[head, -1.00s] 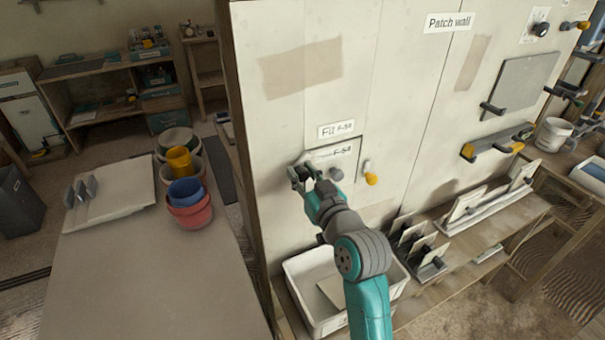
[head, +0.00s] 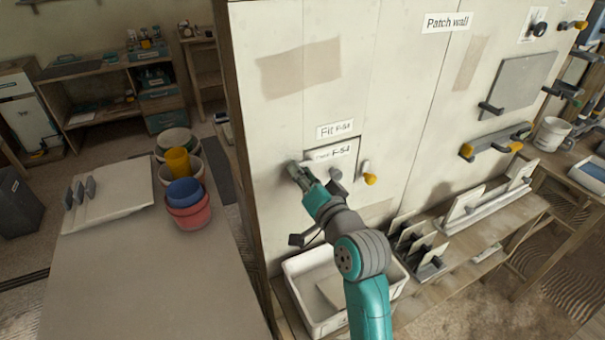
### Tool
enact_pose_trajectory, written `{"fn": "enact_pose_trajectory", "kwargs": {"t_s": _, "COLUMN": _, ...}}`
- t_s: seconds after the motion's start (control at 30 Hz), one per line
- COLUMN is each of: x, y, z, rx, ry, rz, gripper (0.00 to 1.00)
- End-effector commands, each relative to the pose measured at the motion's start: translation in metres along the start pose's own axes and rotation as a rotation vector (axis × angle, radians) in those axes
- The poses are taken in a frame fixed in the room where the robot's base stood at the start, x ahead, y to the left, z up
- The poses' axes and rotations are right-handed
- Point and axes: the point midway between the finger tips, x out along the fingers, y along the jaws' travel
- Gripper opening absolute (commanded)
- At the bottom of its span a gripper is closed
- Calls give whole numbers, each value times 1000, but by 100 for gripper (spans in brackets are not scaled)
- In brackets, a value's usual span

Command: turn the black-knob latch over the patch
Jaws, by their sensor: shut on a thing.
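The patch (head: 346,163), a pale panel marked F-5d, sits in a square opening in the wall under a "Fit F-5d" label (head: 335,130). A grey knob (head: 336,174) stands out from its face. To its right is a latch with a yellow knob (head: 369,179). My gripper (head: 296,172) is at the patch's left edge, closed on the black-knob latch, which is mostly hidden by the fingers. I cannot tell the latch's angle. My wrist covers the patch's lower left.
A white bin (head: 297,292) stands below my arm. A wooden shelf (head: 478,236) with racks of panels is at right. A table (head: 150,285) with stacked buckets (head: 188,205) is at left. More tools hang on the wall at upper right.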

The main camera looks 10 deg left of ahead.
Motion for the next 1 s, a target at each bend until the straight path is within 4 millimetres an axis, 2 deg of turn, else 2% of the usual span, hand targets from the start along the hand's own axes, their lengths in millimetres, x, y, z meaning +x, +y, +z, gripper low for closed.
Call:
{"fn": "enact_pose_trajectory", "kwargs": {"t_s": 0.6, "x": 0, "y": 0, "z": 0, "rx": 44, "ry": 0, "rz": 0, "gripper": 0}}
{"fn": "enact_pose_trajectory", "kwargs": {"t_s": 0.63, "x": 0, "y": 0, "z": 0, "rx": 44, "ry": 0, "rz": 0, "gripper": 34}}
{"fn": "enact_pose_trajectory", "kwargs": {"t_s": 0.73, "x": 0, "y": 0, "z": 0, "rx": 44, "ry": 0, "rz": 0, "gripper": 57}}
{"fn": "enact_pose_trajectory", "kwargs": {"t_s": 1.0, "x": 0, "y": 0, "z": 0, "rx": 43, "ry": 0, "rz": 0, "gripper": 57}}
